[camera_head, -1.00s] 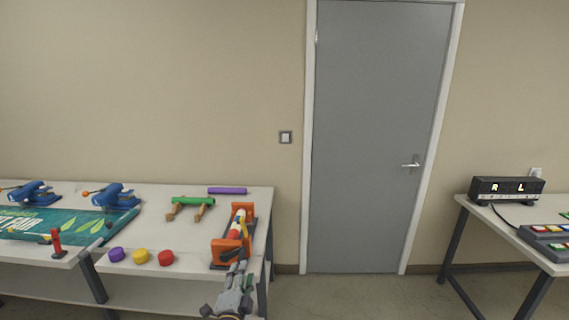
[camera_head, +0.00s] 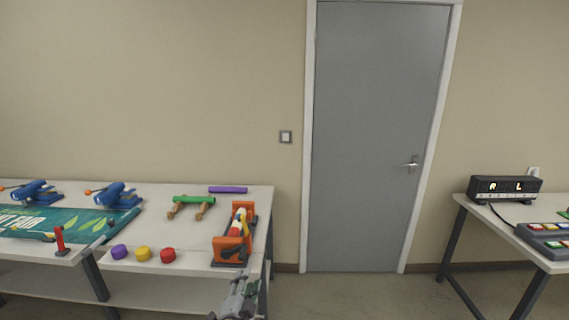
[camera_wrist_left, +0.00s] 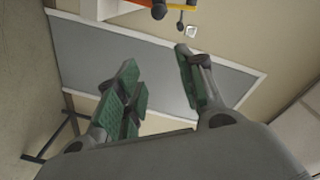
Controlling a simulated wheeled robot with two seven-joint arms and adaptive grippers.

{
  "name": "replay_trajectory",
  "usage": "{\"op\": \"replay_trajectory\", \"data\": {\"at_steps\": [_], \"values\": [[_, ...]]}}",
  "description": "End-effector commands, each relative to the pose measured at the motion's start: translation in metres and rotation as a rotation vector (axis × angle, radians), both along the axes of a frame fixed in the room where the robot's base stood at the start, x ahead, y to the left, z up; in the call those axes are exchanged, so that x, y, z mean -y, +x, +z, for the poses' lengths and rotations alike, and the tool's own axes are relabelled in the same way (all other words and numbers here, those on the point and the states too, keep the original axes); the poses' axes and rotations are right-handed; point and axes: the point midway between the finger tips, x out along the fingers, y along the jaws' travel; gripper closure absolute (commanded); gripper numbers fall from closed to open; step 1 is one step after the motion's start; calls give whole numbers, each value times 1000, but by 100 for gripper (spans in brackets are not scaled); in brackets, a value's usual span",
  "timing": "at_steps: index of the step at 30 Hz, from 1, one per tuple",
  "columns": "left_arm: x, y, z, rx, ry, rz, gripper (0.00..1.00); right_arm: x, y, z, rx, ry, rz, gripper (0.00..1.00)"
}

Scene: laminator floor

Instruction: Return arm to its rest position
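My left gripper (camera_head: 246,282) is at the bottom of the head view, just in front of the table's right front corner. In the left wrist view its two green-padded fingers (camera_wrist_left: 160,88) are spread apart with nothing between them. The orange stand (camera_head: 219,249) with a red, white and yellow roller (camera_head: 238,224) stands on the table's right end. The gripper is in front of and below it, apart from it. Part of the orange stand also shows at the top of the wrist view (camera_wrist_left: 145,2). My right gripper is not in view.
The left table (camera_head: 185,230) holds purple, yellow and red caps (camera_head: 143,254), a green roller on a wooden stand (camera_head: 193,199), a purple bar (camera_head: 228,190), blue devices (camera_head: 114,195) and a teal banner (camera_head: 75,222). A grey door (camera_head: 380,140) and a right table (camera_head: 500,229) lie beyond open floor.

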Motion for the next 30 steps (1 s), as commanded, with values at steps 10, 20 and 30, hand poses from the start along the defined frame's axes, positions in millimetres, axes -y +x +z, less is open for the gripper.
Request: {"op": "replay_trajectory", "data": {"at_steps": [10, 20, 30], "values": [[3, -3, -99, -184, -141, -20, 62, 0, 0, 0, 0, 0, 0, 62], [-12, -33, -242, -446, -304, 28, 62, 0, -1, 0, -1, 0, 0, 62], [-43, -101, -380, -702, -439, 145, 62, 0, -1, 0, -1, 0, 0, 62]]}}
